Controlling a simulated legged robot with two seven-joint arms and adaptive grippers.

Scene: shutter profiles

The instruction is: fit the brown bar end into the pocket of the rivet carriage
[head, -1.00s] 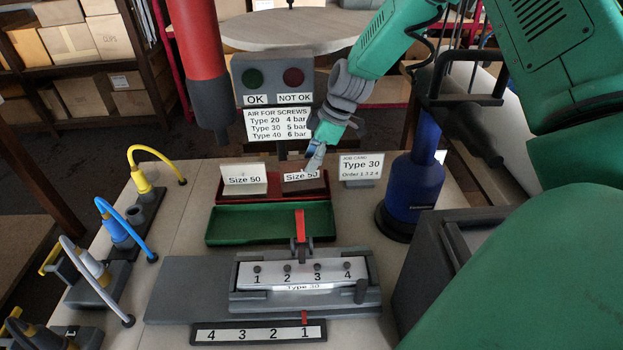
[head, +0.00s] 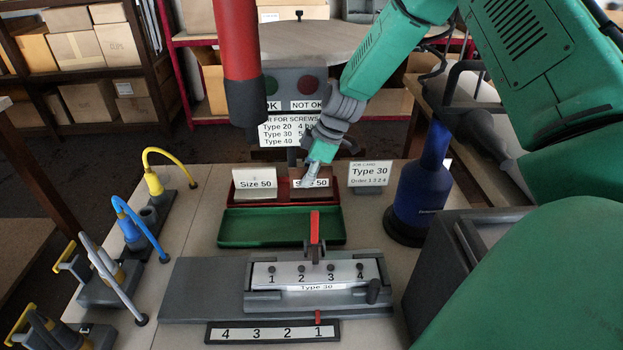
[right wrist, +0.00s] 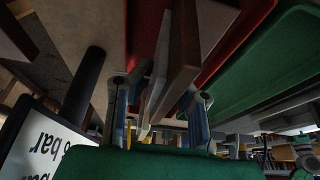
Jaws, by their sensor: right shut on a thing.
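The brown bar end (head: 324,172) stands at the right in the red tray (head: 283,198), behind a white "Size 50" label. My right gripper (head: 312,178) reaches down on it from above and is shut on it, covering part of its label. In the right wrist view the brown piece (right wrist: 186,45) lies between the two fingers (right wrist: 160,100). A grey fixture with a white plate numbered 1 to 4, which looks like the rivet carriage (head: 315,275), lies on the table in front. I cannot make out its pocket. My left gripper is not in view.
A pale bar end (head: 254,178) stands in the red tray's left part. An empty green tray (head: 280,228) lies between the red tray and fixture. A blue bottle-shaped thing (head: 425,185) stands right. A red cylinder (head: 240,60) hangs above left. Several coloured cable fittings (head: 150,205) line the left edge.

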